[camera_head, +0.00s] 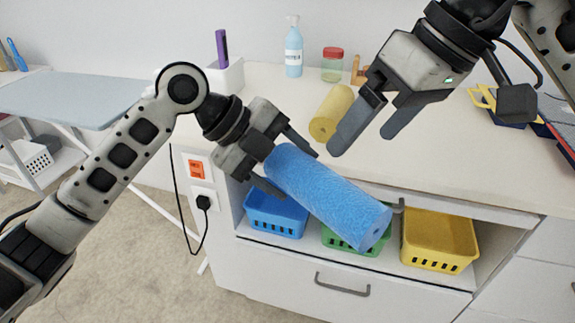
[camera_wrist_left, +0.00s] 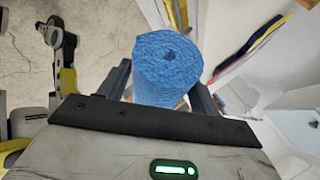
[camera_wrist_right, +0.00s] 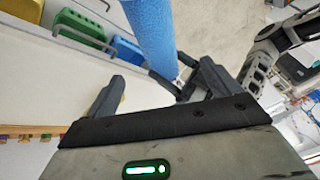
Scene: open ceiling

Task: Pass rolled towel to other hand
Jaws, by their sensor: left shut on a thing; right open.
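The blue rolled towel (camera_head: 335,197) is held in the air in front of the counter, tilted down to the right. My left gripper (camera_head: 278,163) is shut on its upper left end. In the left wrist view the towel (camera_wrist_left: 167,72) sits between the fingers, its round end facing up. My right gripper (camera_head: 365,128) is open and empty, above and to the right of the towel, apart from it. In the right wrist view the towel (camera_wrist_right: 152,38) shows beyond the open fingers (camera_wrist_right: 155,90), with the left gripper at its lower end.
A yellow roll (camera_head: 331,112) lies on the counter (camera_head: 430,160) behind the right gripper. A spray bottle (camera_head: 293,50) and a red-lidded jar (camera_head: 332,66) stand further back. Below are blue (camera_head: 275,212), green (camera_head: 340,246) and yellow (camera_head: 438,240) baskets. An ironing board (camera_head: 70,95) is at left.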

